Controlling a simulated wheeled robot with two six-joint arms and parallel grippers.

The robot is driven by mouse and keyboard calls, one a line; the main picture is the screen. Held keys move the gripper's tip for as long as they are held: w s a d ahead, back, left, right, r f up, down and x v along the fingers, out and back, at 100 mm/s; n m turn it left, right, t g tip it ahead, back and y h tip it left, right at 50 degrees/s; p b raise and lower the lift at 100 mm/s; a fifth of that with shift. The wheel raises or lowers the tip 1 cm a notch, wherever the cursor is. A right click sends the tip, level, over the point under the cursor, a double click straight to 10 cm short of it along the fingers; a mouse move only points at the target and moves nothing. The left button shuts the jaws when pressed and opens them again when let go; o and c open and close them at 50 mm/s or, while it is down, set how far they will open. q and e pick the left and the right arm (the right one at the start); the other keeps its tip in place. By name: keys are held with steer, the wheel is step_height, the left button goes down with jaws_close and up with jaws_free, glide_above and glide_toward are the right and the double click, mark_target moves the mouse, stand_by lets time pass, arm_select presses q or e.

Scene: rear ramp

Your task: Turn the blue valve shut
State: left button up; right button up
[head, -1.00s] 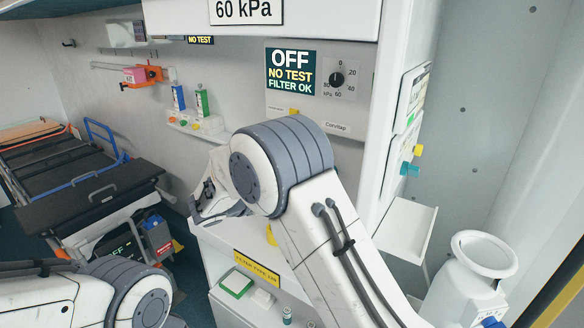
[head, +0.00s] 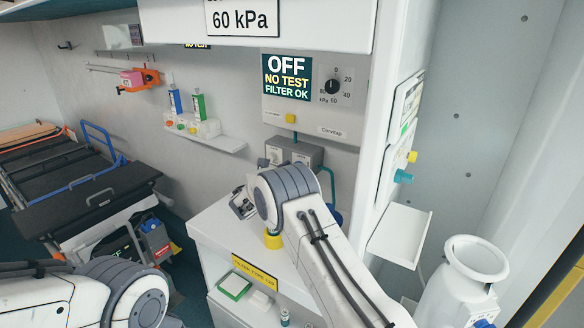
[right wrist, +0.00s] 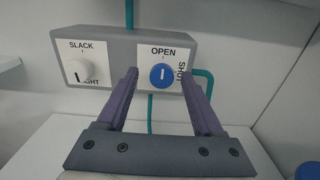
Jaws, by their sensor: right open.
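The blue valve (right wrist: 162,76) is a round knob with a white line on the right half of a grey box (right wrist: 125,38). Its panel reads OPEN at the top and SHUT, printed sideways, at the right. The white line stands upright, towards OPEN. My right gripper (right wrist: 160,73) is open, its fingertips appearing either side of the knob; I cannot tell whether they touch it. In the head view the grey box (head: 308,150) shows behind my right arm, and the blue knob cannot be made out. My left gripper is out of view.
A teal pipe (right wrist: 206,88) runs close by on the right. The white counter (head: 215,222) holds a yellow-based item (head: 273,240).

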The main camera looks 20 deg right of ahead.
steer(key=shift+w+d, duration=0.2)
steer(key=shift+d, duration=0.05)
jaws_close()
steer(key=m+b, duration=1.7)
steer(key=b, duration=1.1)
steer(key=shift+a+r+m, duration=0.1)
steer(key=shift+m, duration=0.3)
steer(key=shift+r+b, duration=0.1)
steer(key=shift+b, duration=0.2)
